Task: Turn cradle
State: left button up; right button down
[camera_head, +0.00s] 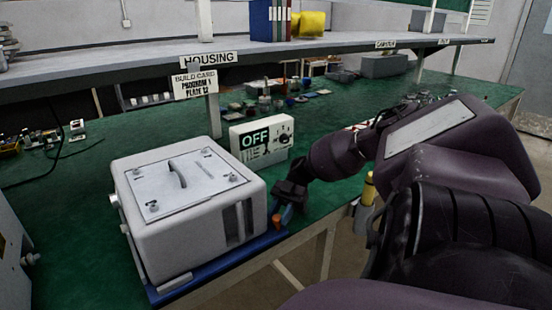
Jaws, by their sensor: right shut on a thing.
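A large grey-white box-shaped housing (190,203) with a lid plate and a curved handle (177,173) sits on a blue cradle base (215,266) near the bench's front edge. My right gripper (288,203) is at the base's right corner, beside the housing. It is shut on a small blue part (287,214) there, which looks like a handle of the cradle. An orange piece (277,221) shows just beside it. The fingers hide much of this part. My left gripper is out of view.
A white control box reading OFF (262,140) stands behind my right gripper. A shelf with HOUSING and build card signs (195,84) runs above the green bench (70,240). Small parts (290,100) lie at the back. Grey equipment (12,250) stands at the left edge.

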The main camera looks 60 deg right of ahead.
jog(key=shift+d+r, duration=0.1)
jog(key=shift+d, duration=0.05)
jog(key=c, duration=1.1)
grip_release()
jog(key=shift+w, duration=0.1)
jog(key=shift+d, duration=0.1)
jog(key=b+v, duration=0.2)
jog(key=v, duration=0.8)
jog(key=shift+d+r, duration=0.15)
jog(key=shift+d, duration=0.2)
